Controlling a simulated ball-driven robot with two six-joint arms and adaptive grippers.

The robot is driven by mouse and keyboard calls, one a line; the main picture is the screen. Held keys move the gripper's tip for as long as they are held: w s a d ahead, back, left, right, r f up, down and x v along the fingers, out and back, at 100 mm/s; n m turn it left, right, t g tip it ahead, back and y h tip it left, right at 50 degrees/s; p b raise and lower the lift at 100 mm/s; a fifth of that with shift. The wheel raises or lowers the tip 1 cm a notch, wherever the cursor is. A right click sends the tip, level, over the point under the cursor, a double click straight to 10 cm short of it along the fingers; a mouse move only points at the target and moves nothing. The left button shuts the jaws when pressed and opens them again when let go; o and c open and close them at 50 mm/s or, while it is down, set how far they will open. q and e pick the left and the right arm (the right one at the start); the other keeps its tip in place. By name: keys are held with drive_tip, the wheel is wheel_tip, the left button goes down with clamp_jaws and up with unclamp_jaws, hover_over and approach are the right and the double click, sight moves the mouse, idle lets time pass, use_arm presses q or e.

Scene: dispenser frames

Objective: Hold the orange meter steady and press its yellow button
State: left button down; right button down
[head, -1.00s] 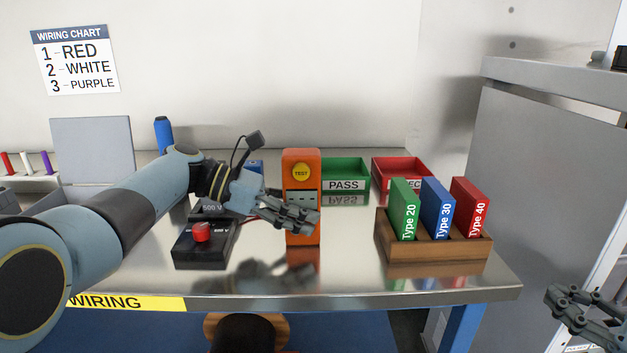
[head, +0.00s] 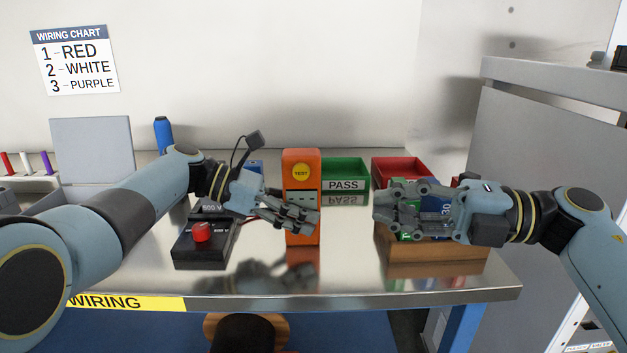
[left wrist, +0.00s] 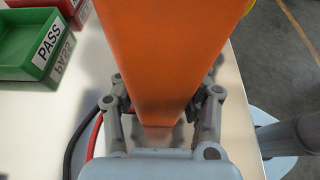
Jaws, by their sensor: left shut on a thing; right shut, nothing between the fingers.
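The orange meter (head: 301,232) stands upright on the metal bench. Its yellow TEST button (head: 301,172) faces me near the top, uncovered. My left gripper (head: 300,219) is shut on the meter's lower half. In the left wrist view the meter (left wrist: 165,60) fills the middle, with the fingers of my left gripper (left wrist: 165,108) on either side of it. My right gripper (head: 380,207) is shut and empty, to the right of the meter and apart from it, lower than the button. It is in front of the wooden rack.
The wooden rack (head: 436,252) with green, blue and red Type boxes is partly hidden by my right gripper. A green PASS bin (head: 345,172) and a red bin (head: 402,166) stand behind. A black box with a red knob (head: 202,232) sits left of the meter.

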sight(301, 172)
use_arm(q)
drive_tip(key=shift+r, duration=0.1)
use_arm(e)
drive_tip(key=shift+a, duration=0.1)
drive_tip(key=w+a, duration=0.6)
drive_tip(key=a, duration=0.4)
drive_tip(key=shift+w, duration=1.1)
drive_tip(key=shift+r, duration=0.1)
